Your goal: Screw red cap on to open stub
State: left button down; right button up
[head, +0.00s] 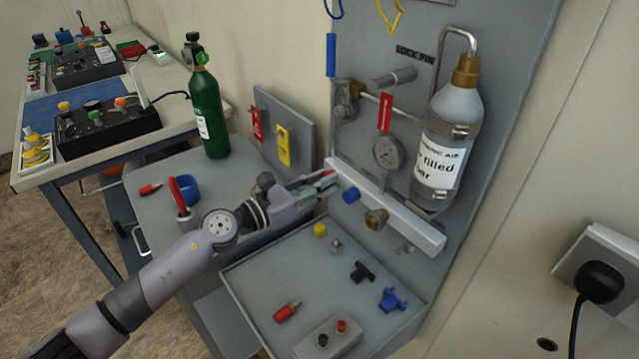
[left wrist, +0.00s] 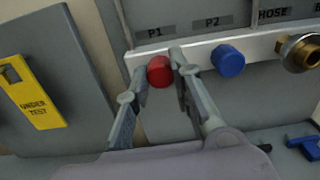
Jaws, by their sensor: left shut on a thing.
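The red cap (left wrist: 160,70) is between the two fingers of my left gripper (left wrist: 161,73), in front of the white bar (left wrist: 200,50) below the P1 label. In the head view my left gripper (head: 326,181) reaches the left end of the bar (head: 410,223), with only a little red showing at its fingers. It is shut on the red cap. Any stub behind the cap is hidden, and I cannot tell whether the cap is threaded on. A blue cap (left wrist: 228,60) sits on the bar under P2. My right gripper is not in view.
A brass hose fitting (head: 376,219) is right of the blue cap. Below, a grey tray (head: 262,290) holds loose parts, including a yellow cap (head: 319,230) and a blue fitting (head: 391,299). A green cylinder (head: 207,115) stands to the left. A yellow UNDER TEST tag (left wrist: 30,92) hangs at left.

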pick_arm(q)
jog(key=m+b, duration=0.2)
jog(key=m, duration=0.1)
jog(key=shift+s+d+f+m, duration=0.1)
jog(key=shift+m, duration=0.2)
jog(key=shift+m, duration=0.6)
jog(key=c, duration=1.4)
grip_release()
